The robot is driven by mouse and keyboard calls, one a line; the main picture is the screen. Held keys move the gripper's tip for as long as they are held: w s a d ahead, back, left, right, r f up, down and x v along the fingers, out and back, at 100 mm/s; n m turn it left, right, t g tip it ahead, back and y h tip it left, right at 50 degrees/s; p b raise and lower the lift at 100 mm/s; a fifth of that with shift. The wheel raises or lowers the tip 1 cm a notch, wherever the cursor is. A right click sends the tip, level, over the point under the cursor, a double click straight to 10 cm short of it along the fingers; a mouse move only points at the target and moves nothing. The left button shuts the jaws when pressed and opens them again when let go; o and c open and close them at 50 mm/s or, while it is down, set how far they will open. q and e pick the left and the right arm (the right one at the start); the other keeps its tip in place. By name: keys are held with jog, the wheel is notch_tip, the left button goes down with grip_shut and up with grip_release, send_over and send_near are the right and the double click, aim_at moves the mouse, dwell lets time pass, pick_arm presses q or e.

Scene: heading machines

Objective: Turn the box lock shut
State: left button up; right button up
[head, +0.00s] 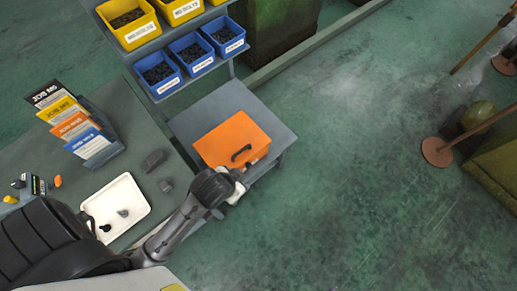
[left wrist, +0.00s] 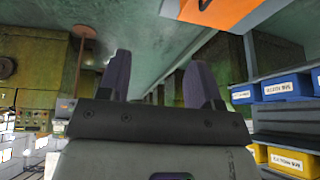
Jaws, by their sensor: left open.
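The orange box (head: 225,135) stands on a low grey shelf in the head view, with its lid down and a black handle (head: 241,153) on top. The lock is too small or hidden to make out. My left gripper (head: 238,190) is by the box's near right edge, partly hidden by my wrist. In the left wrist view my left gripper (left wrist: 160,85) has its two dark fingers apart with nothing between them. Part of the orange box (left wrist: 225,10) shows at the top of that view, off to the side of the fingers. My right gripper is not in view.
Blue bins (head: 190,53) and yellow bins (head: 128,22) of dark parts stand on the rack above the shelf. A workbench at left holds a card rack (head: 88,135) and a white tray (head: 117,205). Open green floor lies right; a post base (head: 437,152) stands farther off.

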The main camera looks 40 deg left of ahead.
pick_arm(q)
jog(key=w+d+f+y+b, duration=0.1)
jog(key=w+f+b, duration=0.3)
jog(key=f+b, duration=0.5)
jog(key=w+d+f+y+b, duration=0.1)
jog(key=w+f+b, duration=0.3)
jog(key=f+b, duration=0.5)
jog(key=n+y+b, duration=1.5)
jog(key=y+b, duration=0.5)
jog(key=b, duration=0.2)
send_near(250, 167)
jog(key=shift+t, duration=0.3)
jog(key=p+x, duration=0.4)
jog(key=x, duration=0.1)
jog(key=p+x, duration=0.3)
jog(key=shift+a+f, duration=0.15)
jog(key=shift+f, duration=0.25)
jog(key=shift+w+a+r, duration=0.1)
jog(key=shift+w+a, duration=0.05)
jog(key=shift+a, duration=0.4)
jog(key=shift+c, duration=0.4)
